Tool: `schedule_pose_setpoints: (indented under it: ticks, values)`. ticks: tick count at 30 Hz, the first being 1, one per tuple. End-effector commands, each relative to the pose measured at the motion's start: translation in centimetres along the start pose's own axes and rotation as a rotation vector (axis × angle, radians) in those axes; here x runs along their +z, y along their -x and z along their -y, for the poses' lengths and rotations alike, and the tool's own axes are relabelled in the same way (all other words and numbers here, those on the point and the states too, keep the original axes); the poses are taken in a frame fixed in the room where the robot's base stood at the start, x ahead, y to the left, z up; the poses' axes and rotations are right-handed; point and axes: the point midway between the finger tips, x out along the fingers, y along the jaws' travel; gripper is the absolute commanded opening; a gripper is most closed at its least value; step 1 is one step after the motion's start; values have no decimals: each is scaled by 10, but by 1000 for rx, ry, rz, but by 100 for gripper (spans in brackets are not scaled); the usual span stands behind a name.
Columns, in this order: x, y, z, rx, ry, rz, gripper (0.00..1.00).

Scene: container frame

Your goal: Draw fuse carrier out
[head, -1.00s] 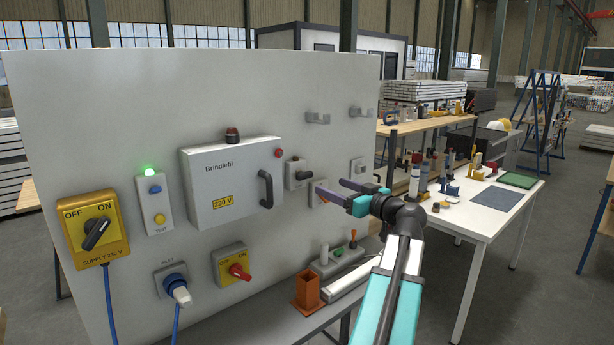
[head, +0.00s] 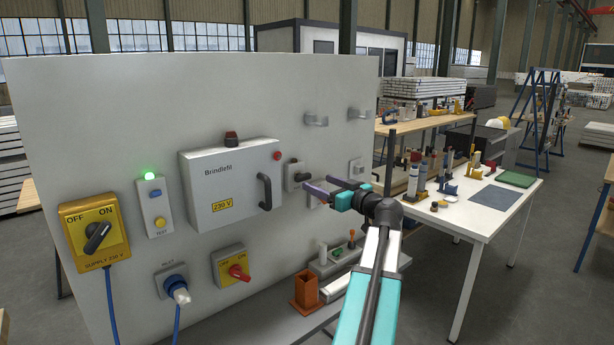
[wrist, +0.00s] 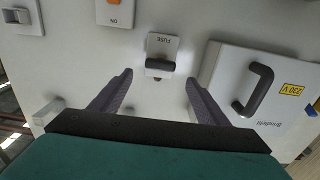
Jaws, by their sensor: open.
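The fuse carrier (wrist: 160,66) is a dark handle on a pale plate marked FUSE, fixed to the upright grey panel. In the head view, the fuse carrier (head: 300,177) sits just right of the Brindlefil cabinet. My gripper (wrist: 159,77) is open and empty, its two dark fingers spread to either side of the handle in the picture. The head view shows my gripper (head: 319,184) just right of the carrier. I cannot tell how much gap is left in depth.
The Brindlefil cabinet (head: 225,170) with its black handle stands out from the panel (head: 85,140) close by. A red OFF/ON switch (head: 238,272) and an orange holder (head: 305,292) are lower down. Metal hooks (head: 316,120) are above. A white table (head: 535,190) stands to the right.

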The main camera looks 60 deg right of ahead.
Motion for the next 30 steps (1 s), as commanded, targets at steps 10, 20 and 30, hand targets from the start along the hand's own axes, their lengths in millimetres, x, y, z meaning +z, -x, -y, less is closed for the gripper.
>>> schedule_pose_setpoints:
  ticks: [10, 20, 30]
  values:
    - [-2, -51, -1, -1, 0, 1, 69]
    - [0, -74, -1, 0, 0, 1, 69]
    - [0, -74, -1, 1, 0, 0, 64]
